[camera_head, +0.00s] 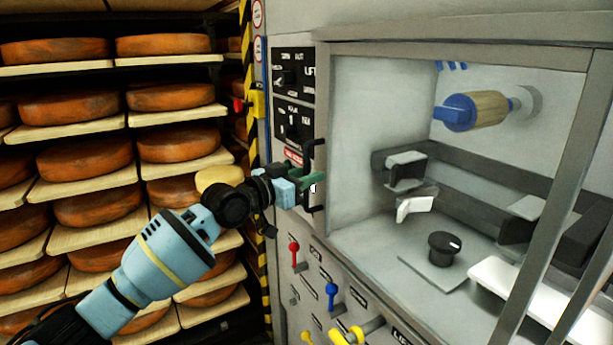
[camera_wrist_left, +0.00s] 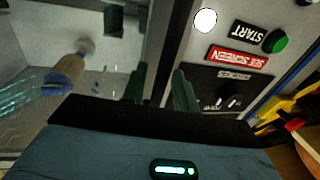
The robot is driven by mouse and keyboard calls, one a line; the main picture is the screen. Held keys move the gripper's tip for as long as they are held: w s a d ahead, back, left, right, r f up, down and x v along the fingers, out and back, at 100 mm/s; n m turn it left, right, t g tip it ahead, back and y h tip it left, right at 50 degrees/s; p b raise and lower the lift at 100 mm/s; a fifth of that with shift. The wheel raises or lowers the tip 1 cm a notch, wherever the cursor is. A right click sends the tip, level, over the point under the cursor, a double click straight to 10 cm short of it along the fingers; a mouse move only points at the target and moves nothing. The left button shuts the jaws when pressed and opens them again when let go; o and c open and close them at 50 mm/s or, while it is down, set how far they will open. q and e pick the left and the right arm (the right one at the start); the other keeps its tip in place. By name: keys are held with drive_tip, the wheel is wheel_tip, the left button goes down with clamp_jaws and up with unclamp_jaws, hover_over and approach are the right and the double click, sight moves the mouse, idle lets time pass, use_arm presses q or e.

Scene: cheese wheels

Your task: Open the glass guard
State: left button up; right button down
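The glass guard is a clear pane in a grey metal frame (camera_head: 450,54) across the front of the machine's chamber. A black bar handle (camera_head: 309,150) stands upright at its left edge. My left gripper (camera_head: 313,184) is at this handle, reaching in from the left. In the left wrist view, its two green fingers (camera_wrist_left: 160,88) stand apart, with a dark upright bar between them. The fingers appear to straddle the handle with a gap; contact is not clear. My right gripper is not in view.
A control panel (camera_head: 294,90) with knobs is left of the guard, with a green start button (camera_wrist_left: 275,41). Coloured levers (camera_head: 331,293) sit below. Shelves of cheese wheels (camera_head: 68,107) fill the left. Inside the chamber are a blue-tipped roller (camera_head: 480,110) and a black knob (camera_head: 445,244).

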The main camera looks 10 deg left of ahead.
use_arm(q)
clamp_jaws()
idle(0.5)
